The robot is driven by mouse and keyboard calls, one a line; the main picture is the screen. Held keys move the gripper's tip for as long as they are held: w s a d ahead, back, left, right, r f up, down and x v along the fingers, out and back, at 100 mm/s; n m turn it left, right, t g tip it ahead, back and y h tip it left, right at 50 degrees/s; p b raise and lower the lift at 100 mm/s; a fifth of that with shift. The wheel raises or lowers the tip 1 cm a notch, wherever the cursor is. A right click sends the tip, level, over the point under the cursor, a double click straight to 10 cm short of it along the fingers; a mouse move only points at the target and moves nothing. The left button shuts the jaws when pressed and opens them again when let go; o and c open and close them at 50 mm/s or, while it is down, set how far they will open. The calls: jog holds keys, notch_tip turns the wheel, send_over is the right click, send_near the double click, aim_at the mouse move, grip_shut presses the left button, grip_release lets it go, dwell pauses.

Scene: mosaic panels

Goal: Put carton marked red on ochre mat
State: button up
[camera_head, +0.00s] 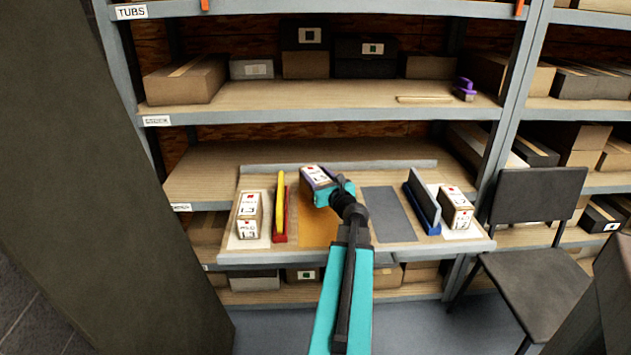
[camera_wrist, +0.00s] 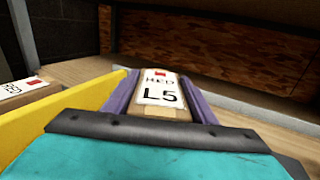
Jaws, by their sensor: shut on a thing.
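My gripper (camera_head: 322,187) is shut on a carton (camera_head: 314,173). In the wrist view the carton (camera_wrist: 161,92) sits between the purple fingers, with its label reading RED and L5 under a red mark. The ochre mat (camera_head: 318,232) lies on the pull-out tray, and the held carton is over its far end. I cannot tell whether the carton touches the mat. Another carton (camera_head: 248,206) with a red mark, reading L3, stands on a white mat at the left; a RED label also shows in the wrist view (camera_wrist: 22,88).
A yellow divider (camera_head: 279,195) and red divider stand left of the ochre mat. A bare grey mat (camera_head: 389,212) lies to its right. Beyond it are blue and grey dividers (camera_head: 422,208) and a red-marked carton (camera_head: 457,206). A shelf board (camera_head: 320,97) hangs above the tray.

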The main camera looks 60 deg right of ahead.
aim_at(316, 169)
jog(key=shift+w+d, duration=0.75)
jog(key=shift+d, duration=0.35)
jog(key=shift+w+d+f, duration=0.1)
jog(key=shift+w+d, duration=0.1)
jog(key=shift+d, duration=0.1)
jog(key=shift+f+b, duration=0.3)
jog(key=shift+f, duration=1.45)
jog(key=shift+f, duration=0.15)
jog(key=o, duration=1.7)
jog(key=shift+o, duration=0.2)
jog(key=shift+v, duration=6)
